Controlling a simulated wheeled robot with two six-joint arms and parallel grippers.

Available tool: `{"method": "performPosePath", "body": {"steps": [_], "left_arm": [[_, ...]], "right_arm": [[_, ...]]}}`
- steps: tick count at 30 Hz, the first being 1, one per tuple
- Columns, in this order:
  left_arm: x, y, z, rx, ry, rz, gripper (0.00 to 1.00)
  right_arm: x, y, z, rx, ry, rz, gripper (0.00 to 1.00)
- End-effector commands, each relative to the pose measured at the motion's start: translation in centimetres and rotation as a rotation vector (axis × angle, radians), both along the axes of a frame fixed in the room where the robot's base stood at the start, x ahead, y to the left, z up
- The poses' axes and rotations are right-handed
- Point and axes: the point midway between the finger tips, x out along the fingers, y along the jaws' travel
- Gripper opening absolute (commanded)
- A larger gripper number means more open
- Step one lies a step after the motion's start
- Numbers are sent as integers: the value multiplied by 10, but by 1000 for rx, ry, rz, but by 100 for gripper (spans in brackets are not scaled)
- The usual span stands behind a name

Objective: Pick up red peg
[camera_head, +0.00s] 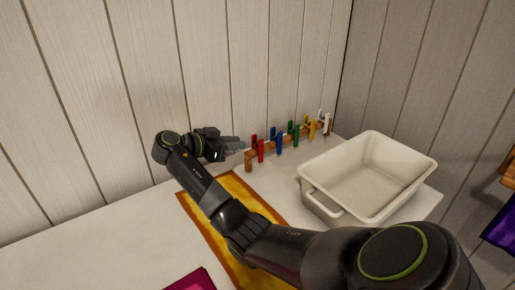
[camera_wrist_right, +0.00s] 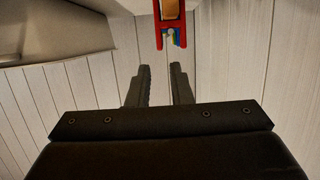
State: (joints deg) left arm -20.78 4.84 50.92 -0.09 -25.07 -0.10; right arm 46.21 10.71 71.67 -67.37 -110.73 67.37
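A wooden rail (camera_head: 248,161) stands on the white table near the back wall and carries a row of coloured pegs. The red peg (camera_head: 261,151) sits near its left end, with a second red tip just behind it. My right gripper (camera_head: 236,143) is just left of the rail's end. In the right wrist view my right gripper (camera_wrist_right: 159,72) has its two fingers apart with nothing between them. The red peg (camera_wrist_right: 158,32) shows there beyond the fingertips, slightly right of the gap and apart from them. My left gripper is not in view.
Blue (camera_head: 279,146), green (camera_head: 296,139), yellow (camera_head: 312,130) and white pegs follow along the rail to the right. A large white tub (camera_head: 328,205) stands right of the rail. A yellow cloth with a brown border (camera_head: 187,206) lies under my arm.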

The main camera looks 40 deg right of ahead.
Motion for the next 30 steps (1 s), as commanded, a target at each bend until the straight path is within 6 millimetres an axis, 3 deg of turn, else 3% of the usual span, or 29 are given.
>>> {"method": "performPosePath", "body": {"steps": [6,16,24,30], "left_arm": [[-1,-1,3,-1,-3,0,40],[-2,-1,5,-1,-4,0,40],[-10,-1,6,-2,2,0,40],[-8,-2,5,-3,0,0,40]], "right_arm": [[-5,-39,-11,-2,2,-3,19],[-7,-58,-20,-1,3,-1,19],[-11,-94,-34,-1,2,-2,19],[-11,-96,-36,1,0,0,19]]}}
